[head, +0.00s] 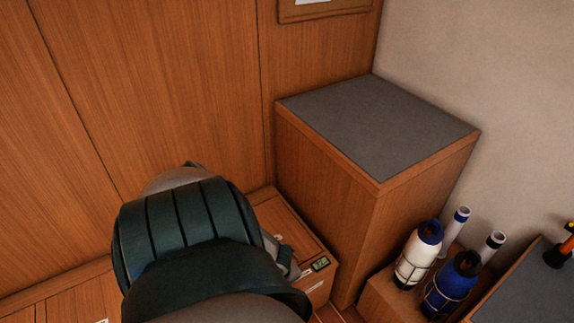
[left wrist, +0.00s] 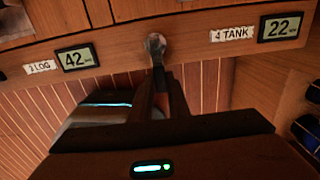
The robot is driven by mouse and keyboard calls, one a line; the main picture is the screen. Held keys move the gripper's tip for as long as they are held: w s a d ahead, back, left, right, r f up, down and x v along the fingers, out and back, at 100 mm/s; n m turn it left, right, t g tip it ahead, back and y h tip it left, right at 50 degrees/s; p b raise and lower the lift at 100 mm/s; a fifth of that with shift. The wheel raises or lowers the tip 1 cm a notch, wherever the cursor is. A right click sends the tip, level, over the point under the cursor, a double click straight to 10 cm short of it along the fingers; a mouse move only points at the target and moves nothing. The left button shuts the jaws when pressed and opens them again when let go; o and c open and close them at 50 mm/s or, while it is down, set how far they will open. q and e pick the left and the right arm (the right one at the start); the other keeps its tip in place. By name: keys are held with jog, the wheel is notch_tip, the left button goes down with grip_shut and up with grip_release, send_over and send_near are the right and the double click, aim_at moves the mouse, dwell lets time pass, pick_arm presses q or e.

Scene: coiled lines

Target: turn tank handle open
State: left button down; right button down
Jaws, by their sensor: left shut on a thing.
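A small metal handle (left wrist: 155,43) stands out from the wooden panel in the left wrist view, just left of the "4 TANK" label (left wrist: 232,34). A display (left wrist: 280,26) right of that label reads 22. My left gripper (left wrist: 160,78) is shut on the handle, its dark fingers together at the handle's lower end. In the head view my own arm hides the handle and most of the gripper. A small display (head: 320,263) shows there just right of the arm. My right gripper is in neither view.
A "3 LOG" label (left wrist: 40,67) and a display reading 42 (left wrist: 77,58) sit left of the handle. A tall grey-topped wooden cabinet (head: 375,125) rises behind and right of my arm. White and blue bottles (head: 420,253) (head: 453,284) stand in holders at the right.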

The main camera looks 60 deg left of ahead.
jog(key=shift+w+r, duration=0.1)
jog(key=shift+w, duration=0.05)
pick_arm(q)
jog(key=c, duration=1.7)
grip_release()
jog(key=shift+r, duration=0.1)
jog(key=shift+r, duration=8.55)
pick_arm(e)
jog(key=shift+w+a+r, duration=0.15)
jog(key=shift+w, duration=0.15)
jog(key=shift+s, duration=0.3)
